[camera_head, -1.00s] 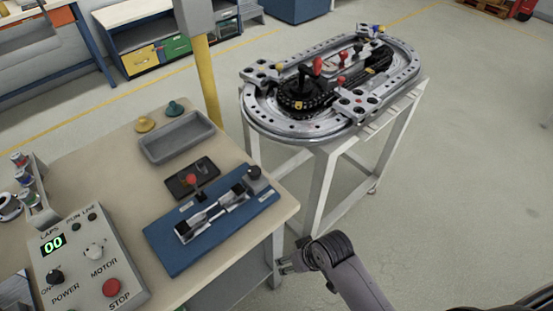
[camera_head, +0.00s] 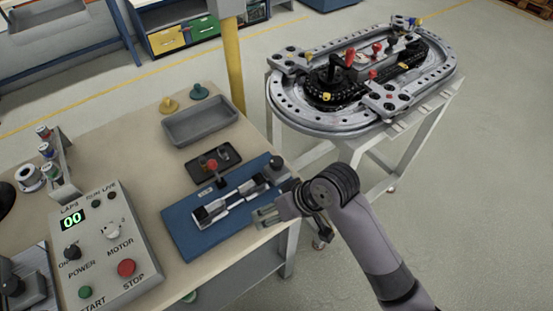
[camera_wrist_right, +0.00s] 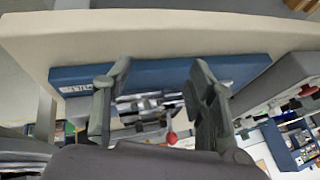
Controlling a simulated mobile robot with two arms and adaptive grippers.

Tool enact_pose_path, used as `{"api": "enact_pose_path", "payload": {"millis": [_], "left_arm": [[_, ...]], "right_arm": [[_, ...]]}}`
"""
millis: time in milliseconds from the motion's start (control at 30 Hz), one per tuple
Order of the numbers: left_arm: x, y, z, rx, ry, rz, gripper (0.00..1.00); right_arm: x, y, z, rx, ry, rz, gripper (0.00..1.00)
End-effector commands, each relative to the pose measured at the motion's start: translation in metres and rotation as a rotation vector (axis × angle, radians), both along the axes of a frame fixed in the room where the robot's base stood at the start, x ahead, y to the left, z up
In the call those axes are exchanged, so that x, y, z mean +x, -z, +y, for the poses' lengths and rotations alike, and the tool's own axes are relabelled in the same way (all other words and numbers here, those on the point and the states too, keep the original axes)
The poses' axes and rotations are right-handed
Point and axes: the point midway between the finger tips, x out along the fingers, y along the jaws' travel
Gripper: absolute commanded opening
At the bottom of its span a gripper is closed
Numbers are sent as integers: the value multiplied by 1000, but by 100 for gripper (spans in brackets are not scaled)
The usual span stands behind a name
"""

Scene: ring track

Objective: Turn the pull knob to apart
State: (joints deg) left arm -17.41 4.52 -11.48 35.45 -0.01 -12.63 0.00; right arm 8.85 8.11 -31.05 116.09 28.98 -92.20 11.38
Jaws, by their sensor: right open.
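A blue board (camera_head: 186,226) lies at the right edge of the workbench. My right gripper (camera_head: 264,215) is over the board's near right edge, close to the mechanism and nearer than the knob. In the right wrist view its fingers (camera_wrist_right: 157,105) are apart, with the blue board (camera_wrist_right: 165,72) and silver parts (camera_wrist_right: 150,102) beyond them. The black knob is not clear there. My left gripper is out of view.
A black plate with a red knob (camera_head: 212,165) and a grey tray (camera_head: 200,122) lie behind the board. A control box (camera_head: 105,245) stands at the left. The ring track (camera_head: 350,85) stands on a separate frame at the back right.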

Motion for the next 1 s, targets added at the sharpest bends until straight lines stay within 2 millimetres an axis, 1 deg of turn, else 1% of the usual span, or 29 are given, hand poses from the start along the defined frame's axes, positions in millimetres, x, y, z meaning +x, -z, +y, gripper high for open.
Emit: {"api": "enact_pose_path", "payload": {"millis": [33,100,200,300,367,467,533,700,800,900,1000], "left_arm": [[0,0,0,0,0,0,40],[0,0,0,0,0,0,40],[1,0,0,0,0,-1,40],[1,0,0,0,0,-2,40],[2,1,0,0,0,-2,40],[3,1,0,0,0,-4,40],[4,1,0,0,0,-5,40],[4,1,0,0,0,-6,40],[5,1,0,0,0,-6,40],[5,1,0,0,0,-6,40],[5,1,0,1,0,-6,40]], "right_arm": [[10,-10,11,-1,-38,-6,51],[19,-23,27,-7,-95,5,51],[30,-41,44,-38,-170,27,51],[43,-58,53,-94,-224,52,51],[51,-69,54,-135,-244,68,51],[67,-88,50,-216,-258,94,51],[79,-104,44,-275,-250,111,51],[110,-149,21,-408,-179,147,51],[123,-173,8,-462,-124,162,51],[131,-190,-1,-491,-84,172,51],[134,-199,-6,-504,-61,178,51]]}}
